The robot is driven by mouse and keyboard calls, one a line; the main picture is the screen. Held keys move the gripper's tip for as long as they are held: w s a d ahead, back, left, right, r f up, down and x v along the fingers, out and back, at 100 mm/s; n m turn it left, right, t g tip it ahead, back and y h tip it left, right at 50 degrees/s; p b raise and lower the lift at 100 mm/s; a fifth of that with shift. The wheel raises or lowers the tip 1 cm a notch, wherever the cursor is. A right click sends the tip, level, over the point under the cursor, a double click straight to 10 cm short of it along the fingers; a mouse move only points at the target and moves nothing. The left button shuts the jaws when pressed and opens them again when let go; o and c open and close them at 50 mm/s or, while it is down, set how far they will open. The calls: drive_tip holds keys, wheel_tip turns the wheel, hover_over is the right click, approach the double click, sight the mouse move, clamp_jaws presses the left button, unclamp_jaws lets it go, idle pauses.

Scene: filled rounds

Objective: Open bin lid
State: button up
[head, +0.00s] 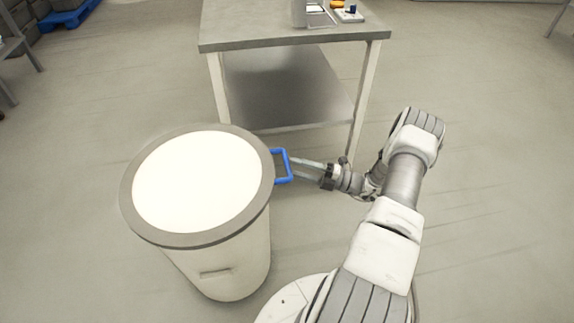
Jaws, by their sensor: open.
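A white round bin (228,262) stands on the floor left of centre. Its lid (200,182), with a white top and a grey rim, lies flat and closed on it. A blue handle (288,166) sticks out from the right side of the rim. My gripper (294,168) is at the handle from the right, with its fingertips reaching to the handle's outer bar. The jaws are open. I cannot tell whether the fingers touch the handle or lie above and below it.
A metal table (285,34) with a lower shelf stands just behind the bin and gripper, with small items on top. A blue pallet (70,14) lies at the far left back. The floor to the right is clear.

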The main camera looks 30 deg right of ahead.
sight(287, 163)
drive_tip(key=shift+x, duration=1.75)
clamp_jaws()
